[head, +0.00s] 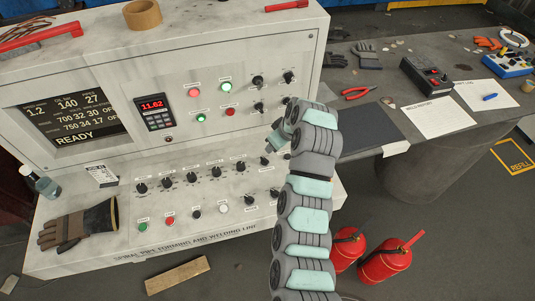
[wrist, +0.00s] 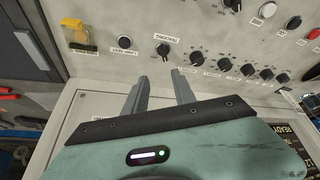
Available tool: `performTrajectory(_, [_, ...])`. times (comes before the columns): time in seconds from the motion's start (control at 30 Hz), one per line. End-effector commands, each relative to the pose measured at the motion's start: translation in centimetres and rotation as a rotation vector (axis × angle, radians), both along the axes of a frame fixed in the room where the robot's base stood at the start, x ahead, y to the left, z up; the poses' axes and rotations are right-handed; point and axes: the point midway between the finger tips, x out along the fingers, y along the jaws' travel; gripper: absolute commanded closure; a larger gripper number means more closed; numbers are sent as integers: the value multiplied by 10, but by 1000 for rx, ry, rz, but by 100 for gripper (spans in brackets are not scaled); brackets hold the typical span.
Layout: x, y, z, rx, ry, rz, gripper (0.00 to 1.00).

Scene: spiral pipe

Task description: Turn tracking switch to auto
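The tracking switch (wrist: 163,49) is a small black rotary knob beside a "TRACKING" label in the wrist view. My gripper (wrist: 159,76) is open and empty, with its two grey fingers apart. The fingertips lie just below the knob in the wrist picture and do not appear to touch it. I cannot make out the knob's pointer setting. In the head view my gripper (head: 272,143) is over the right part of the console, partly hidden by my arm. I cannot tell the tracking switch apart there.
Beside the switch are a dark round button (wrist: 124,42), a yellow-covered part (wrist: 78,32) and a row of black knobs (wrist: 225,64). The console (head: 120,243) bears a brown glove (head: 78,228). Red extinguishers (head: 384,262) stand on the floor at right.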

Motion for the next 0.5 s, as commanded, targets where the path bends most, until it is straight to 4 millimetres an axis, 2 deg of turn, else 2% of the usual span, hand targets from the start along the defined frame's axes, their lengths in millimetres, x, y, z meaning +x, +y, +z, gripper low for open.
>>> performTrajectory(0.1, [-11,0,-1,-8,45,38,68])
performTrajectory(0.23, [-12,2,-7,-10,56,45,68])
performTrajectory(0.5, [-1,12,-43,-11,57,43,68])
